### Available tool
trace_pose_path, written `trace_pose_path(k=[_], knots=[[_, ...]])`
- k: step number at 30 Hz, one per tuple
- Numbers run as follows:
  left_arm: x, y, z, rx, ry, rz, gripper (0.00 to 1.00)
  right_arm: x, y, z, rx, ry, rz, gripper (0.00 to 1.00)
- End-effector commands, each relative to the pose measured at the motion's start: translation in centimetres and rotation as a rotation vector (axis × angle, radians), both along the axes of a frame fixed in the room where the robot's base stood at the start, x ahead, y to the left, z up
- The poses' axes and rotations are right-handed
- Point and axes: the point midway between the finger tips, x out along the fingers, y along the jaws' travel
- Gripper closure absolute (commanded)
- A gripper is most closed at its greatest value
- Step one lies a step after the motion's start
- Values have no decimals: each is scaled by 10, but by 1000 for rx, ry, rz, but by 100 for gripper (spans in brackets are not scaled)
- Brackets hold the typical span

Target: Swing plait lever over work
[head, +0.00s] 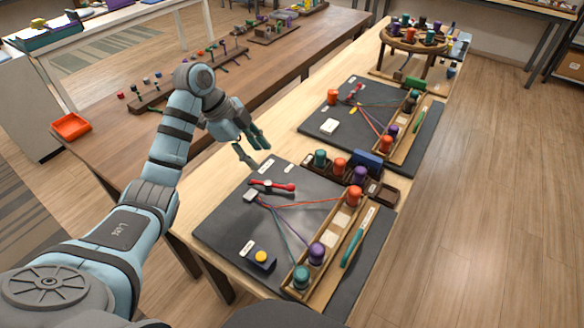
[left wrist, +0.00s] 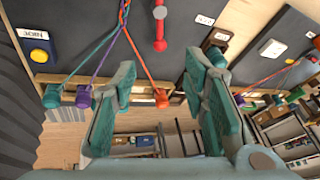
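The red plait lever (head: 272,186) lies across the far part of the near dark board (head: 222,222), beside the clip where the cords meet. It also shows in the left wrist view (left wrist: 160,30), at the top between the fingers. Orange, purple and teal cords run from the clip to an orange bobbin (head: 354,197), a purple bobbin (head: 317,253) and a teal bobbin (head: 302,277). My left gripper (head: 254,151) is open and empty, above and beyond the lever, apart from it. Its fingers stand wide apart in the left wrist view (left wrist: 162,85). My right gripper is not in view.
A yellow button (head: 261,257) sits at the board's near left. A tray of spare bobbins (head: 340,165) and a blue block (head: 367,161) stand behind the board. A second similar board (head: 345,118) lies farther back. A teal tool (head: 352,248) lies right of the bobbin rack.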

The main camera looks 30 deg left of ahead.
Motion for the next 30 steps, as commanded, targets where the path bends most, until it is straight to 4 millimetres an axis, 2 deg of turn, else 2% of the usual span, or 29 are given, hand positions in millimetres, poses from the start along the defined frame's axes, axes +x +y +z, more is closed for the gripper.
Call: trace_pose_path(k=[4,7,12,18,23,30], knots=[[1,-4,-8,-4,2,-1,60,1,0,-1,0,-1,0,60],[5,-10,-25,-5,4,0,60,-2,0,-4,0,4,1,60],[17,-26,-70,-7,4,2,60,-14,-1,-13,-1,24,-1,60],[29,-43,-116,-4,4,1,60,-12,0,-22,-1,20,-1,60],[35,-50,-131,-2,1,0,60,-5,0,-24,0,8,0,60],[36,-50,-132,-1,1,-1,60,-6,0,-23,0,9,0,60]])
